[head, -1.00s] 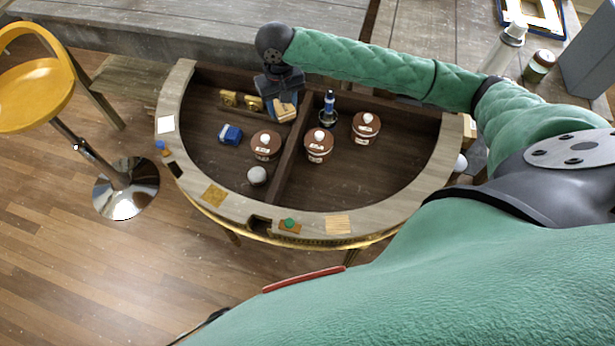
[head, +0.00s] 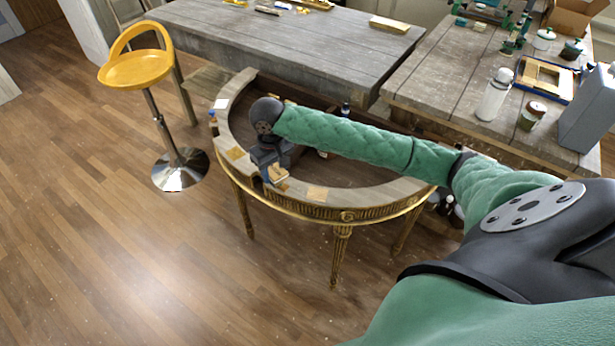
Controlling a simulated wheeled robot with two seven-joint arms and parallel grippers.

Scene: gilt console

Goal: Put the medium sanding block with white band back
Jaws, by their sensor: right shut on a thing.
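My right gripper (head: 272,171) is shut on a tan sanding block (head: 278,175). It holds the block low over the front left rim of the half-round gilt console (head: 376,192). I cannot tell whether the block touches the rim. The block is small here, and its white band is not clear. My left gripper is out of view.
A tan square (head: 236,153) and another tan patch (head: 318,193) lie on the rim either side of the gripper. A yellow stool (head: 138,70) stands left. A white bottle (head: 495,95) stands on the right-hand table. Floor in front is clear.

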